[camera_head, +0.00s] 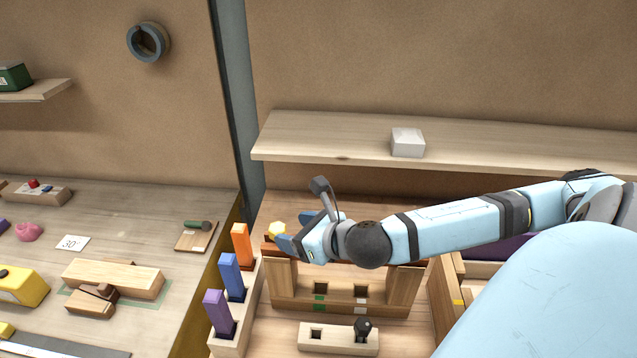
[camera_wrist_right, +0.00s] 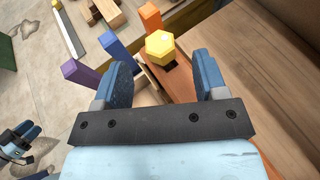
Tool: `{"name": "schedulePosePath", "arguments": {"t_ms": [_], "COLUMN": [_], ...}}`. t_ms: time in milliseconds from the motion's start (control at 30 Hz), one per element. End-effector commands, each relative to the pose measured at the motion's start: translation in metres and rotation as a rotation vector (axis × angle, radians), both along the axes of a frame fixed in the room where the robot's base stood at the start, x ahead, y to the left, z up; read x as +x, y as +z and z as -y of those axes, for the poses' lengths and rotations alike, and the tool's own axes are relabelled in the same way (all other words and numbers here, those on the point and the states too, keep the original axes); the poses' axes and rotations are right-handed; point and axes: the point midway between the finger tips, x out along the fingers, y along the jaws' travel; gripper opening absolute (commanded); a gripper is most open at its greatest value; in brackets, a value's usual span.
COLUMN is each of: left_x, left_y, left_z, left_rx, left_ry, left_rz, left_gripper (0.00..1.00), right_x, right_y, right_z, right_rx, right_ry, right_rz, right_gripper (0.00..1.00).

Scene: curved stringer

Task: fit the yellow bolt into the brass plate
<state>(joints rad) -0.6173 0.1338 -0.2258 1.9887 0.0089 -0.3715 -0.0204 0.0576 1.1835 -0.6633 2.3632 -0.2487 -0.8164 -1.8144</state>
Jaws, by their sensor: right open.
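The yellow bolt (camera_head: 278,229) has a hexagonal head and stands at the left end of an orange-brown plate on a wooden frame. In the right wrist view its head (camera_wrist_right: 160,47) shows just beyond the space between my fingertips, with a dark patch beside its base. The orange-brown plate (camera_wrist_right: 184,88), likely the brass plate, runs beneath my right gripper. My right gripper (camera_head: 294,230) is open, its blue fingers on either side of the line to the bolt, and holds nothing. Whether the bolt's shank is in a hole is hidden. What looks like my left gripper (camera_wrist_right: 24,138) shows small at lower left.
Purple (camera_head: 216,312), blue (camera_head: 231,276) and orange (camera_head: 241,244) blocks stand upright in a wooden rack left of the frame. A wooden block with a dark knob (camera_head: 363,328) lies in front. A shelf (camera_head: 320,135) with a white box (camera_head: 407,142) is behind.

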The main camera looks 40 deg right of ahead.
Motion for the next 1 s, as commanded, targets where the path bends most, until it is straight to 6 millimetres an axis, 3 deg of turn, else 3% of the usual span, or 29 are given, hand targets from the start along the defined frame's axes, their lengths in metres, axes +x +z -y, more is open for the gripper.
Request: {"name": "schedulePosePath", "arguments": {"t_ms": [200,400,1000], "left_x": [0.0,0.001,0.0], "left_y": [-0.009,0.003,0.001], "left_z": [0.003,0.003,-0.002], "left_rx": [-0.004,-0.002,0.003], "left_ry": [-0.007,-0.007,0.0], "left_rz": [-0.002,0.005,0.001], "left_gripper": [0.43,0.43,0.43], "right_x": [-0.038,-0.055,-0.059], "right_y": [0.014,0.024,0.025], "right_z": [0.006,0.01,0.01], "right_rx": [-0.003,-0.001,0.0], "right_ry": [0.003,0.0,0.001], "right_rz": [-0.002,-0.002,0.0], "right_gripper": [0.66,0.66,0.66]}}
